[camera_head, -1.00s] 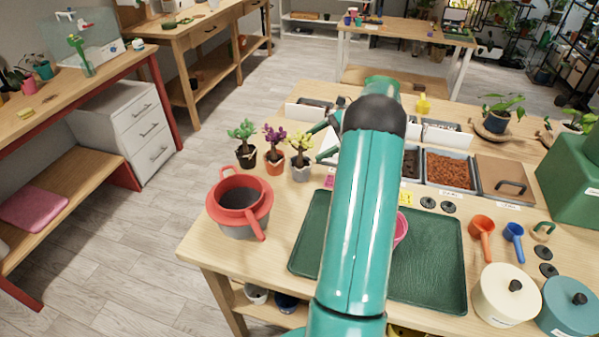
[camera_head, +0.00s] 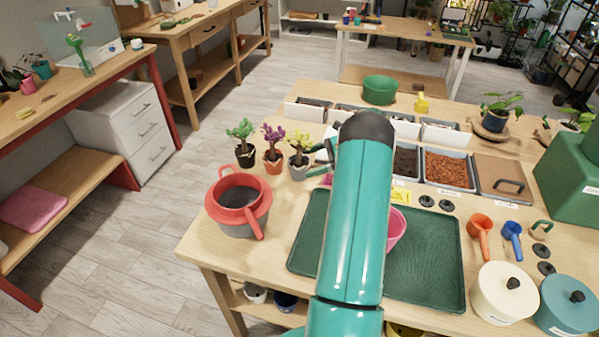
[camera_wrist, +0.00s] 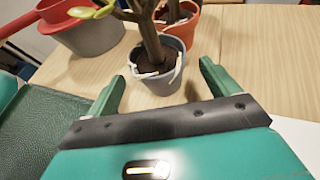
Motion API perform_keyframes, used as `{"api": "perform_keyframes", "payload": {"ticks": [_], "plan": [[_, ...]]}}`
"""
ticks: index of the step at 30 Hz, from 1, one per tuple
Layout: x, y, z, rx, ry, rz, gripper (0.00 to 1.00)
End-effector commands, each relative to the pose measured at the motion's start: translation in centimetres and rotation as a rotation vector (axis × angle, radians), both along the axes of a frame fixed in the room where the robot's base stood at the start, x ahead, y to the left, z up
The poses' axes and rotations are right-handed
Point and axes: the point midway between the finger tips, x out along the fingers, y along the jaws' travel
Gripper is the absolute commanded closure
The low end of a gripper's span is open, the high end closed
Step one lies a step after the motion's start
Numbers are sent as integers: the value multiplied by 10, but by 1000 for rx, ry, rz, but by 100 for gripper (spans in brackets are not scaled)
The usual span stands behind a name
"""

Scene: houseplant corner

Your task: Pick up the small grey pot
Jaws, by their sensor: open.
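The small grey pot (camera_head: 299,171) holds a plant with yellow-green leaves and stands on the table, rightmost of three small potted plants. In the wrist view the grey pot (camera_wrist: 158,76) shows ahead, with dark soil and a thick stem. My gripper (camera_wrist: 162,78) is open, with one green finger to each side of the pot's near part. The fingers look short of the pot's far side, and I see no clear contact. In the head view my gripper (camera_head: 318,163) is partly hidden by my arm, just right of the pot.
An orange pot (camera_head: 273,162) with a purple plant stands close left of the grey pot, then a black pot (camera_head: 245,156). A red-and-grey watering can (camera_head: 238,205) is in front. A green tray (camera_head: 430,265) and soil bins (camera_head: 449,170) lie right.

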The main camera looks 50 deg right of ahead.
Motion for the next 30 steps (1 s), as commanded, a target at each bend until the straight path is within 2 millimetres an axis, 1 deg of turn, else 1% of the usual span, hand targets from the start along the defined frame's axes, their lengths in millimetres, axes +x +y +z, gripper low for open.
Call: {"api": "perform_keyframes", "payload": {"ticks": [6,9,16,17,21,22,23,30], "plan": [[17,23,-17,1,1,4,13],[24,31,-21,2,0,3,13],[26,33,-23,0,0,1,13],[26,33,-23,0,0,1,15],[26,33,-22,0,0,1,42],[26,33,-22,0,0,1,48],[26,33,-22,0,0,1,52],[26,33,-22,0,-2,2,52]]}}
